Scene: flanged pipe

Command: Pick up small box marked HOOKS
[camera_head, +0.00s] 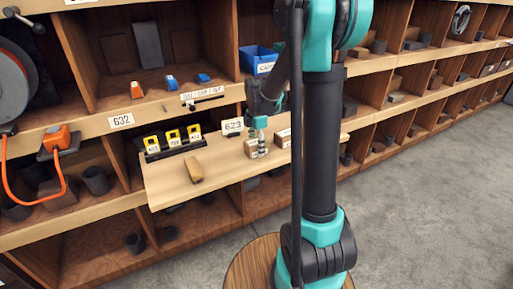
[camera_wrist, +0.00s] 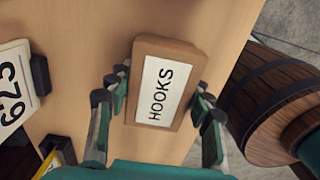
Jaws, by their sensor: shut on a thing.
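The small brown cardboard box with a white label reading HOOKS (camera_wrist: 178,72) is in the middle of the wrist view. The fingers of my gripper (camera_wrist: 162,100) are on both sides of it and shut on it. In the head view, my gripper (camera_head: 260,146) points down over the pull-out wooden shelf (camera_head: 225,174), with the box (camera_head: 250,149) between its fingers. I cannot tell whether the box rests on the shelf or is slightly above it.
Another small box (camera_head: 284,137) is right of my gripper. A 623 sign (camera_head: 232,127), yellow tags (camera_head: 173,138) on a black rack and a brown block (camera_head: 194,170) are left of it. A barrel (camera_wrist: 278,95) stands beyond the shelf edge. The front middle of the shelf is clear.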

